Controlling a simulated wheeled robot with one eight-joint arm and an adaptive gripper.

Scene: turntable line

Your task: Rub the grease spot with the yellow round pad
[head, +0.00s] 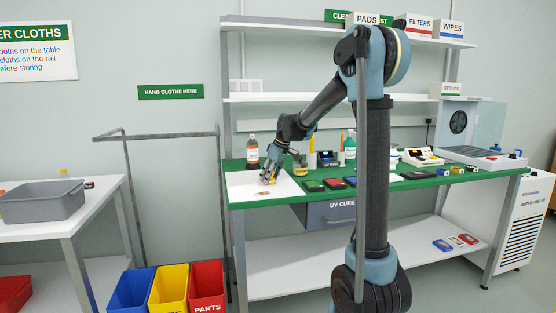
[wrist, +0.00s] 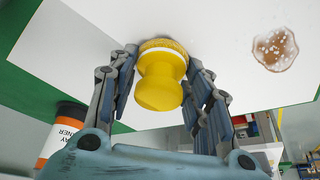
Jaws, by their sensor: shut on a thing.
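My gripper (wrist: 160,82) is shut on the yellow round pad (wrist: 158,92); its fingers lie on both sides of the pad's knob. The pad has a waisted yellow handle and a tan, rough-looking round face turned to the white sheet (wrist: 85,45). I cannot tell whether that face touches the sheet. The grease spot (wrist: 275,48) is a brown, speckled patch on the sheet, right of the pad and apart from it. In the head view my gripper (head: 268,179) is low over the white sheet (head: 240,187), with the small spot (head: 262,193) just in front; the pad is mostly hidden there.
An orange-labelled bottle (head: 252,153) stands behind the sheet on the green bench top (head: 430,180). Right of the sheet are a yellow item (head: 300,167), dark and red trays, and small devices. A grey bin (head: 38,202) stands on the left table. Shelves rise behind the bench.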

